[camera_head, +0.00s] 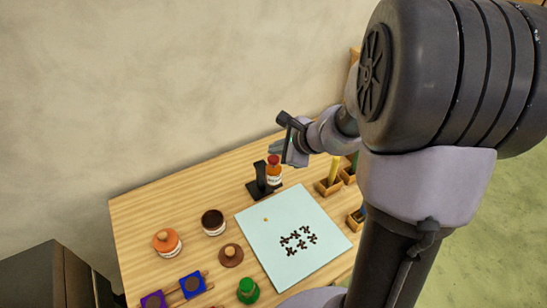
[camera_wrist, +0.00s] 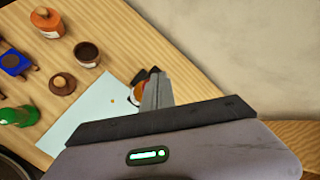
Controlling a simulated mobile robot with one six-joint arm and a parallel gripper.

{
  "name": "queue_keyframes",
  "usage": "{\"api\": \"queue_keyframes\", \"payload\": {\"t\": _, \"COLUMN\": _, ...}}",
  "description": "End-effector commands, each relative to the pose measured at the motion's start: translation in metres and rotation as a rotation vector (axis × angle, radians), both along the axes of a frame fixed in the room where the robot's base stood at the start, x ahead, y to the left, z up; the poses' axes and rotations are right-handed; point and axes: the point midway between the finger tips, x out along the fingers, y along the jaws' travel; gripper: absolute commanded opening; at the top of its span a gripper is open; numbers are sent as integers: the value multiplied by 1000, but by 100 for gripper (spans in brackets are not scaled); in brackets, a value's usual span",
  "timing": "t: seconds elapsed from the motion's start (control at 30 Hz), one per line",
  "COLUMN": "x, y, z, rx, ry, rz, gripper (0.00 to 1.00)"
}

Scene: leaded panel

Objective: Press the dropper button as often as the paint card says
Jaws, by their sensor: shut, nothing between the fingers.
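The dropper is an orange-and-white bottle (camera_head: 274,178) in a black stand (camera_head: 259,186) near the table's back edge. Its red button (camera_head: 273,160) is on top. My gripper (camera_head: 276,148) is shut and empty, with its fingertips just above the button; I cannot tell whether they touch it. In the wrist view my gripper (camera_wrist: 155,92) covers most of the dropper, leaving a bit of orange and white (camera_wrist: 138,88) beside the fingers. I cannot make out a paint card or read any number.
A pale blue sheet (camera_head: 268,254) bears dark pieces and a small yellow spot. Wooden holders (camera_head: 328,187) stand right.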

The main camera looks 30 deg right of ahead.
Motion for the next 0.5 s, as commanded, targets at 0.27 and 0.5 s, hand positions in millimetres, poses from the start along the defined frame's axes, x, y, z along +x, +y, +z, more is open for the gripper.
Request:
{"api": "queue_keyframes", "payload": {"t": 0.27, "x": 0, "y": 0, "z": -3, "rx": 0, "ry": 0, "rz": 0, "gripper": 0}}
{"api": "queue_keyframes", "payload": {"t": 0.5, "x": 0, "y": 0, "z": -10, "rx": 0, "ry": 0, "rz": 0, "gripper": 0}}
